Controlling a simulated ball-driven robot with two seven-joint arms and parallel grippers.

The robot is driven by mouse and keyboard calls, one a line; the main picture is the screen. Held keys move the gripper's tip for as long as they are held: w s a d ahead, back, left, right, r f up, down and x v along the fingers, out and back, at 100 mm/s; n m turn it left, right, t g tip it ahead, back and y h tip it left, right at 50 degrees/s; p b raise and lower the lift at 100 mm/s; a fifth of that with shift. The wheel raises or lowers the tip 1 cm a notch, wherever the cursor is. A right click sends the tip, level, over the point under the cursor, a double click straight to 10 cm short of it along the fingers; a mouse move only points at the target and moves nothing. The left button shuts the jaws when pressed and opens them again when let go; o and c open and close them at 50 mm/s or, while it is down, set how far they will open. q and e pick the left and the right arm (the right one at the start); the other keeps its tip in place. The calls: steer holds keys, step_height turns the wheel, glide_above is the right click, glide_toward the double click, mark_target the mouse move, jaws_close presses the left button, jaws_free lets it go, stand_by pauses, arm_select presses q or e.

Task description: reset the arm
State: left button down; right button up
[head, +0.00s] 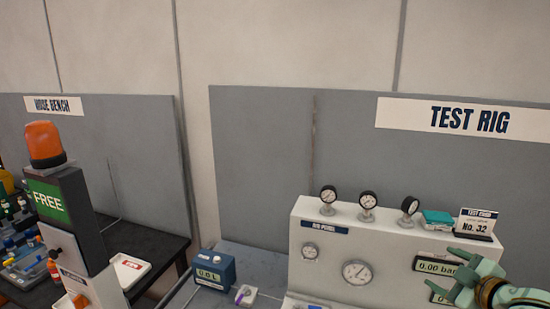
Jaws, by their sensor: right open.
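My right gripper (459,270) is at the lower right, a pale green pair of fingers pointing left. It is open, with nothing seen between its fingers. It is in front of the white test rig panel (388,239) and covers part of its right-hand displays. Only the end of my right arm shows. My left gripper does not show.
Three gauges (368,206), a teal box (437,219) and a card stand (478,222) are on the panel's top. A blue meter (214,269) stands left of it. A post with an orange beacon (44,143) and the cluttered hose bench (140,242) are at left.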

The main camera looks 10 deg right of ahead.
steer(key=s+a+f+g+h, duration=0.3)
steer(key=s+a+f+g, duration=0.2)
steer(key=s+a+f, duration=0.8)
steer(key=s+a+r+m+g+h, duration=0.1)
steer(key=s+a+m+g, duration=0.1)
steer(key=s+a, duration=0.35)
steer(key=s+a+f+g+y+b, duration=0.15)
steer(key=f+b, duration=0.55)
steer(key=f, duration=1.4)
steer(key=s+a+f+g+y+b, duration=0.2)
steer(key=f+b, duration=0.6)
steer(key=f, duration=1.4)
arm_select(q)
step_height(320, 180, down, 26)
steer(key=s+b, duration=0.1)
steer(key=b, duration=1)
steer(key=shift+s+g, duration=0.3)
arm_select(e)
steer(key=s+f+m+g, duration=0.1)
steer(key=s+f, duration=0.8)
steer(key=f, duration=0.3)
steer(key=s+f+m+g, duration=0.1)
steer(key=s+f+m, duration=0.1)
steer(key=s+f, duration=0.8)
step_height(320, 180, down, 3)
steer(key=shift+s+f+y, duration=0.1)
steer(key=shift+s+y, duration=0.05)
steer(key=shift+y, duration=0.2)
steer(key=shift+a+g, duration=0.1)
steer(key=shift+g, duration=0.15)
